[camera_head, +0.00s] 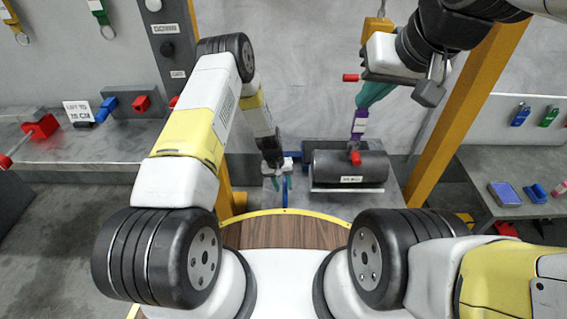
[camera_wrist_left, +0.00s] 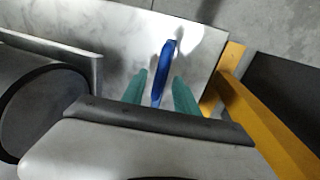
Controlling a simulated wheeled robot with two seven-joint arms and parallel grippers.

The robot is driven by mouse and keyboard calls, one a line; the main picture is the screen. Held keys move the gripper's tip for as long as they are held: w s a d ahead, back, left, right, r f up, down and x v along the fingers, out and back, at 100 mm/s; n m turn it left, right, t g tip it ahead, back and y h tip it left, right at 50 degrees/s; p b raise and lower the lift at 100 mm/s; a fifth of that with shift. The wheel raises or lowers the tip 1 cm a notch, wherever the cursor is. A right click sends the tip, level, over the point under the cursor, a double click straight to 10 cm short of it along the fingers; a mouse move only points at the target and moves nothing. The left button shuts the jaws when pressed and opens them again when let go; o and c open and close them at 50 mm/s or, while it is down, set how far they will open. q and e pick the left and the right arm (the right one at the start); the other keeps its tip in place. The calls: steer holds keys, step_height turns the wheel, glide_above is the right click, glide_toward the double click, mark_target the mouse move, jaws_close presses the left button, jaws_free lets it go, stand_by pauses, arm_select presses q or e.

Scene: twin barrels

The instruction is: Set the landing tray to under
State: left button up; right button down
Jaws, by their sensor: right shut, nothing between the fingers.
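I cannot tell which part is the landing tray. A blue upright handle (camera_wrist_left: 165,66) stands on the pale surface left of the barrel. My left gripper (camera_head: 277,182) is over it, and in the left wrist view its teal fingers (camera_wrist_left: 160,92) are open on both sides of the handle, with gaps. My right gripper (camera_head: 368,102) is shut above the barrel, its teal fingers just above a purple part (camera_head: 359,123) with a white tag.
A red knob (camera_head: 355,158) sits at the barrel's top. Yellow posts (camera_head: 465,105) flank the bench. A left side bench (camera_head: 100,150) holds red and blue parts; a right one (camera_head: 515,168) holds a blue tray. A yellow-edged wooden surface (camera_head: 285,230) lies in front.

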arm_select(q)
steer(key=shift+d+f, duration=0.1)
steer(key=shift+f, duration=0.45)
steer(key=shift+c, duration=0.5)
jaws_close()
stand_by(0.5)
